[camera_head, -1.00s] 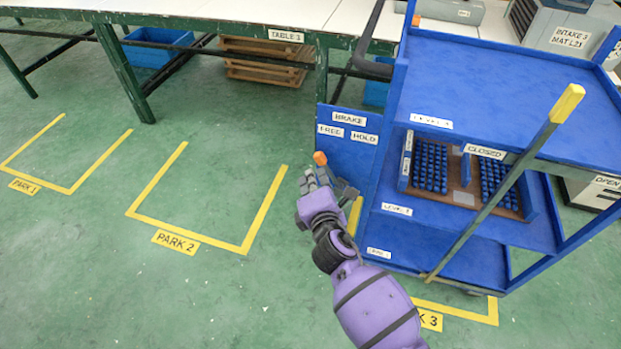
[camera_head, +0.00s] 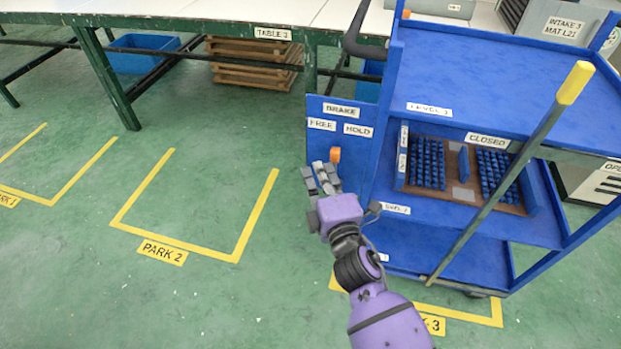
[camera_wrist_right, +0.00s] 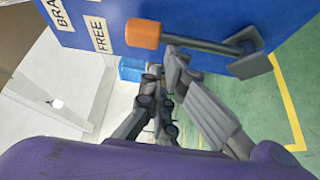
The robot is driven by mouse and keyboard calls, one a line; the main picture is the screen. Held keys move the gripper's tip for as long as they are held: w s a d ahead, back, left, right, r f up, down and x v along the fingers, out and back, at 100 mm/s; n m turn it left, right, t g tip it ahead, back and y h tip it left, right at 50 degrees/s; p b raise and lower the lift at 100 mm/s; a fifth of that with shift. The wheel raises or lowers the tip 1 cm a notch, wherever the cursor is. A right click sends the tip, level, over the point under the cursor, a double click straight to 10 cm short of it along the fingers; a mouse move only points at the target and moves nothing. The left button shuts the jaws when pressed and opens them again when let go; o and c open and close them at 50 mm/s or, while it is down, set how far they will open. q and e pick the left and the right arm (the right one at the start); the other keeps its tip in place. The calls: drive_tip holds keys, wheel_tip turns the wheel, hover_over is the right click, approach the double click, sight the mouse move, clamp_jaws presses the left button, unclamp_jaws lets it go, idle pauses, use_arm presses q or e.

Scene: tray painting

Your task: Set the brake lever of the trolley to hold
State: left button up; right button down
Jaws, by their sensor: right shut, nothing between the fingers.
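The brake lever has an orange knob (camera_head: 335,154) and stands on the blue panel (camera_head: 345,108) at the trolley's left side. The knob is below and between the FREE label (camera_head: 321,124) and the HOLD label (camera_head: 358,130). In the right wrist view the lever's grey rod (camera_wrist_right: 205,43) runs from the knob to a pivot plate, roughly along the panel's edge. My right gripper (camera_head: 323,170) is shut and empty, just left of and below the knob. Its fingers are close against the rod in the wrist view; I cannot tell whether they touch. My left gripper is out of view.
The blue trolley (camera_head: 480,85) carries a slotted rack on its middle shelf. A slanted bar with a yellow end (camera_head: 573,84) crosses its front. Table 3 (camera_head: 230,35) stands behind. The green floor around PARK 2 (camera_head: 162,252) is clear.

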sight(337, 163)
drive_tip(key=d+m+t+b, duration=0.1)
drive_tip(key=d+m+b, duration=0.1)
drive_tip(key=s+d+m+t+b, duration=0.1)
drive_tip(key=d+m+b, duration=0.1)
drive_tip(key=m+b, duration=0.1)
drive_tip(key=shift+s+m+t+h, duration=0.2)
drive_tip(key=shift+m+t+h, duration=0.1)
drive_tip(key=shift+t+h, duration=0.1)
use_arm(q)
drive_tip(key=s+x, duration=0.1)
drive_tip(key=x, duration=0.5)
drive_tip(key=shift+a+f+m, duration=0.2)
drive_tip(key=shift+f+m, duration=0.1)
use_arm(e)
drive_tip(key=shift+d+r+m, duration=0.1)
drive_tip(key=shift+d+m, duration=0.2)
drive_tip(key=shift+m, duration=0.1)
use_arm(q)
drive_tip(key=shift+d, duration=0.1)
